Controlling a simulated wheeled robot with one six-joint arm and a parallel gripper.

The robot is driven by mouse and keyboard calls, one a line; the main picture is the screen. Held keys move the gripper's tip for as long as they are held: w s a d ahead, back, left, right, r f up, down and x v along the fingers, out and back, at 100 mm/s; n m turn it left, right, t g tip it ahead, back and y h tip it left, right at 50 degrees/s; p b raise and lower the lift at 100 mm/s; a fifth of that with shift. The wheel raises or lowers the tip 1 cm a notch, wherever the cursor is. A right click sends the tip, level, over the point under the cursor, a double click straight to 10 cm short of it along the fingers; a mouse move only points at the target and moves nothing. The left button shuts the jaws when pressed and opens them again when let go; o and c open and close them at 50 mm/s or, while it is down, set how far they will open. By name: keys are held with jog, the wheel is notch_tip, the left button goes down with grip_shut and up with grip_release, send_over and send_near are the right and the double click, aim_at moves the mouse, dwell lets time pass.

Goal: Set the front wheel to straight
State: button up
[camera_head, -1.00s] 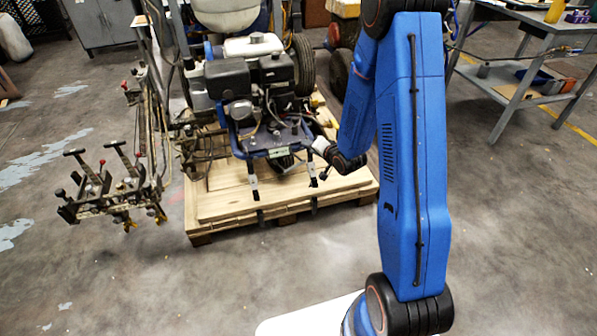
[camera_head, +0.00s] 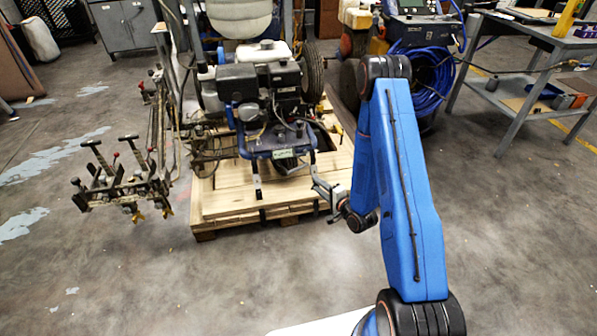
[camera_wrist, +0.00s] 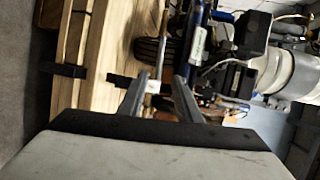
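The line striper (camera_head: 262,90), with its engine and blue frame, stands on a wooden pallet (camera_head: 232,203). A dark tyre low under the frame shows in the wrist view (camera_wrist: 149,48) and may be the front wheel. In the head view that area is dark, so I cannot tell its angle. My gripper (camera_head: 322,203) is at the striper's front right, above the pallet's near right edge. In the wrist view the two fingers (camera_wrist: 160,84) are apart. A thin upright post with a white part (camera_wrist: 152,87) appears between them; I cannot tell whether they touch it.
A bracket assembly with levers (camera_head: 125,180) sticks out left of the striper. A coil of blue hose (camera_head: 425,85) is behind my arm. A grey work table (camera_head: 535,40) stands at the right. The floor in front of the pallet is clear.

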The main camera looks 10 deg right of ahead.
aim_at(297, 168)
jog(key=x, duration=1.7)
jog(key=shift+c, duration=0.3)
jog(key=shift+a, duration=0.1)
grip_shut()
